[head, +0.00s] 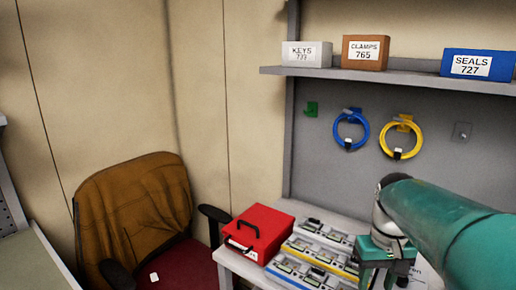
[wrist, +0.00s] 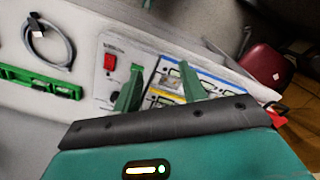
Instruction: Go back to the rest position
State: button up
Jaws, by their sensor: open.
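My gripper (wrist: 160,88) shows in the wrist view with its two green fingers apart and nothing visible between them. In the head view my teal arm reaches in from the right, and its end hangs over the right part of the bench (head: 235,264). The infusion pumps (head: 315,252), flat units with blue and yellow edges, lie in a row on the bench to the left of my arm's end. In the wrist view the pumps (wrist: 205,73) lie beyond the fingers, partly hidden by them.
A red case (head: 256,232) stands left of the pumps. A chair (head: 135,215) is further left. Boxes including SEALS (head: 478,65) sit on a shelf; blue (head: 351,130) and yellow (head: 404,137) rings hang below. A red switch (wrist: 110,62) and green rail (wrist: 40,83) lie near the fingers.

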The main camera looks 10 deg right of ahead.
jog(key=s+a+n+t, duration=0.1)
jog(key=s+a+t, duration=0.2)
jog(key=a, duration=0.5)
jog(key=s+a+n+t, duration=0.1)
jog(key=s+a, duration=0.3)
jog(key=a, duration=0.4)
jog(key=shift+a+r+t, duration=0.15)
jog(key=shift+a+t, duration=0.1)
jog(key=shift+t, duration=0.65)
jog(key=shift+c, duration=0.6)
jog(key=shift+d, duration=0.1)
